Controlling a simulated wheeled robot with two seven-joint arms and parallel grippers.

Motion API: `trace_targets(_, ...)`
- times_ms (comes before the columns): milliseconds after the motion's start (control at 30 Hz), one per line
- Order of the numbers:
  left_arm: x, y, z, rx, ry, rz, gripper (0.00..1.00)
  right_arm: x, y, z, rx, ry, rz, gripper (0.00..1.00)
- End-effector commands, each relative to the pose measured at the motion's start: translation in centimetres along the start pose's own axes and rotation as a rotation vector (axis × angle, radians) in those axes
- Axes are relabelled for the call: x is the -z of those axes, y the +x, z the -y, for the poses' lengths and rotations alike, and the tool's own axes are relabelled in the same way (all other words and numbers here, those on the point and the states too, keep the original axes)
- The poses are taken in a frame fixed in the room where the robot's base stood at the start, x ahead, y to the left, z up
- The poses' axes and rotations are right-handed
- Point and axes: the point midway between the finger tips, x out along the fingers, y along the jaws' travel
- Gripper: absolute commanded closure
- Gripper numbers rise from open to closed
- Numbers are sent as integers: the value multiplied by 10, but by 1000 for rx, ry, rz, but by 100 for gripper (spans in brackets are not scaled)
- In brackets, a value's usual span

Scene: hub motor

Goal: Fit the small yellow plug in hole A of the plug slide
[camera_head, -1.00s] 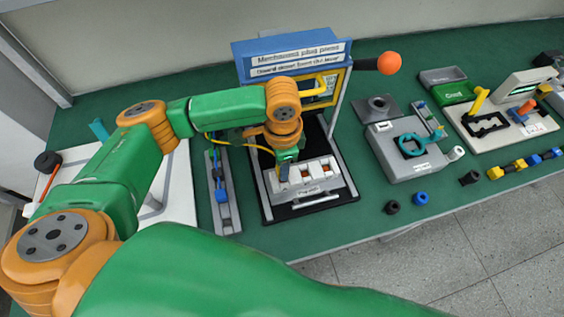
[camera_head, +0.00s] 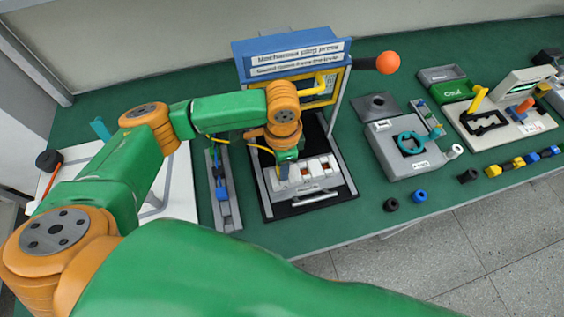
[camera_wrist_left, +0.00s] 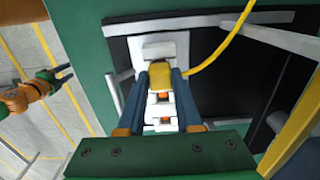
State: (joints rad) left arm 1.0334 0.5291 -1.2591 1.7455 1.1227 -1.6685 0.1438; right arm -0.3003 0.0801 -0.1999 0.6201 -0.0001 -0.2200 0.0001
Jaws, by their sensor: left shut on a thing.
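My left gripper (camera_wrist_left: 159,88) is shut on the small yellow plug (camera_wrist_left: 160,76) in the left wrist view. The plug sits between the two blue-grey fingertips, over the pale plug slide (camera_wrist_left: 166,50). I cannot tell whether it is in a hole. Orange spots show on the slide between my fingers. In the head view, my left gripper (camera_head: 283,172) is at the left end of the slide (camera_head: 318,180), and the plug is hidden. The hole letters are too small to read. My right gripper (camera_wrist_left: 64,73) shows at the left wrist view's left edge, apparently open and empty, away from the slide.
The press frame (camera_head: 292,55) with its blue sign stands behind the slide, with an orange-knobbed lever (camera_head: 390,62) at its right. A grey rail fixture (camera_head: 222,190) lies to the left. A grey box (camera_head: 405,150) and loose rings (camera_head: 419,196) are to the right.

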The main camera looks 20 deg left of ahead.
Motion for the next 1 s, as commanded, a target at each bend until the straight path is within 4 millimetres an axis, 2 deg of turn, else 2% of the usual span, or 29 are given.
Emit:
trace_targets(500, 0, 11, 0, 1, 0, -1, 100, 0, 5, 0, 1, 0, 0, 50)
trace_targets(533, 0, 10, 0, 1, 0, -1, 58, 0, 4, 0, 1, 0, 0, 50)
trace_targets(633, 0, 10, 0, 1, 0, -1, 31, 0, 4, 0, 1, 0, 0, 50)
trace_targets(900, 0, 10, 0, 1, 0, -1, 31, 0, 4, 1, 1, 0, 0, 50)
trace_targets(1000, 1, 0, 0, 1, 1, -3, 31, 0, 5, 1, 1, 0, 0, 50)
